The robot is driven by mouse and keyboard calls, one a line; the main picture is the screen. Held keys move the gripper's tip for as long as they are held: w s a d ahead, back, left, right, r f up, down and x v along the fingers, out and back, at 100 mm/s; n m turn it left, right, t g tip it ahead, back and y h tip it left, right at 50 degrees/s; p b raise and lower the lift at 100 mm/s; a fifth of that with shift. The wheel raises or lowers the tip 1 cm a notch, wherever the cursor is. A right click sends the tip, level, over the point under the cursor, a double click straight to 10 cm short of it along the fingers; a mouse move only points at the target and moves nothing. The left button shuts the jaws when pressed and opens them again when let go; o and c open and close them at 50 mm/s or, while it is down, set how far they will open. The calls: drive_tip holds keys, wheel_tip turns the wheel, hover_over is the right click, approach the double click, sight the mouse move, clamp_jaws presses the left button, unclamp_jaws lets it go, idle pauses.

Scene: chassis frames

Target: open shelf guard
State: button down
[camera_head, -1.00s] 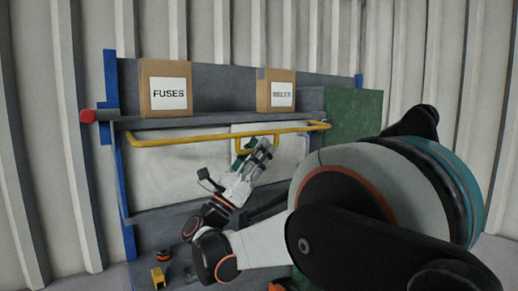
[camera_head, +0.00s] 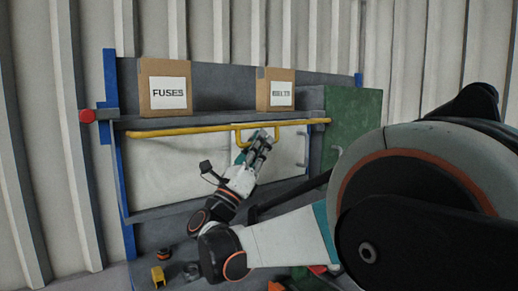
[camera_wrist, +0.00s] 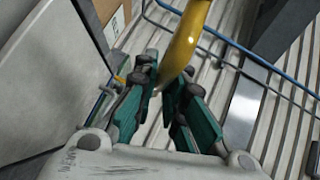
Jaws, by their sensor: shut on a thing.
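The shelf guard (camera_head: 180,132) is a yellow bar running across the front of the shelf, just under the shelf board (camera_head: 210,121). A small yellow handle loop (camera_head: 237,138) hangs near its middle. My gripper (camera_head: 262,138) is at this handle, reaching up from below. In the wrist view, the yellow handle (camera_wrist: 187,40) runs down between my two green-padded fingers (camera_wrist: 165,92), which are closed around it. The fingers partly hide the handle's lower part. A red knob (camera_head: 87,116) is on the left blue post (camera_head: 110,80).
A FUSES box (camera_head: 165,72) and a second cardboard box (camera_head: 276,75) stand on the shelf above the bar. A green cabinet (camera_head: 352,125) stands at the right. Small yellow and dark items (camera_head: 158,276) lie on the lower surface. My arm covers the lower right.

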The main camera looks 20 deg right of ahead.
drive_tip(key=shift+s+r+n+t+y, duration=0.2)
drive_tip(key=shift+r+n+t+y, duration=0.3)
drive_tip(key=shift+r+n, duration=0.5)
drive_tip(key=shift+r, duration=0.1)
drive_tip(key=c, duration=1.7)
unclamp_jaws()
drive_tip(key=shift+o, duration=0.2)
drive_tip(key=v, duration=1.2)
